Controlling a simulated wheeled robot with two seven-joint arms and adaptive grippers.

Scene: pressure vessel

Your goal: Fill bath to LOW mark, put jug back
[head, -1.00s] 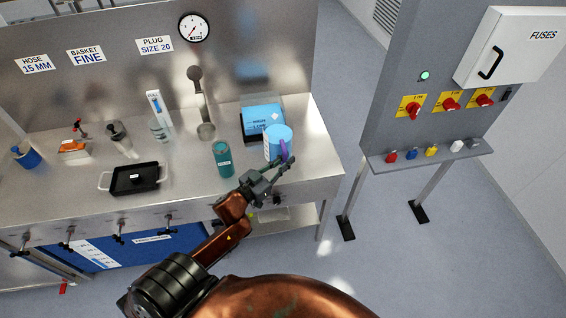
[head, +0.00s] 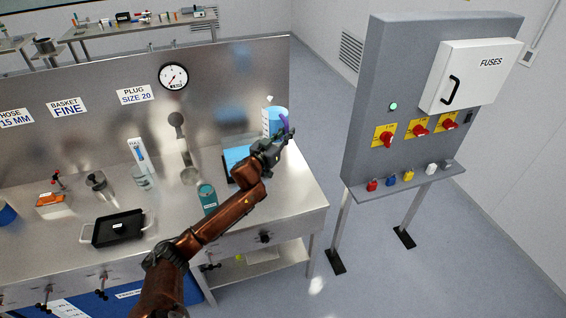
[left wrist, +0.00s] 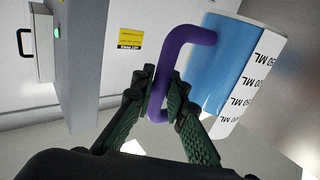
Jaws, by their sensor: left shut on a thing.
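The jug (head: 273,118) is light blue with a purple handle and is held up above the right part of the steel bench. My left gripper (head: 281,138) is shut on the handle. In the left wrist view, the green fingers (left wrist: 170,98) close around the purple handle (left wrist: 168,60), and the jug wall (left wrist: 222,65) shows a white strip marked in ML. The blue bath (head: 233,154) sits on the bench below and left of the jug. My gripper and forearm partly cover it, so its marks and level cannot be read. My right gripper is not in view.
A teal can (head: 208,198) stands in front of the bath. A black tray (head: 118,229) and a metal pot (head: 100,185) are further left. The steel back panel (head: 222,95) rises behind. A grey fuse stand (head: 375,110) is to the right, with clear floor between.

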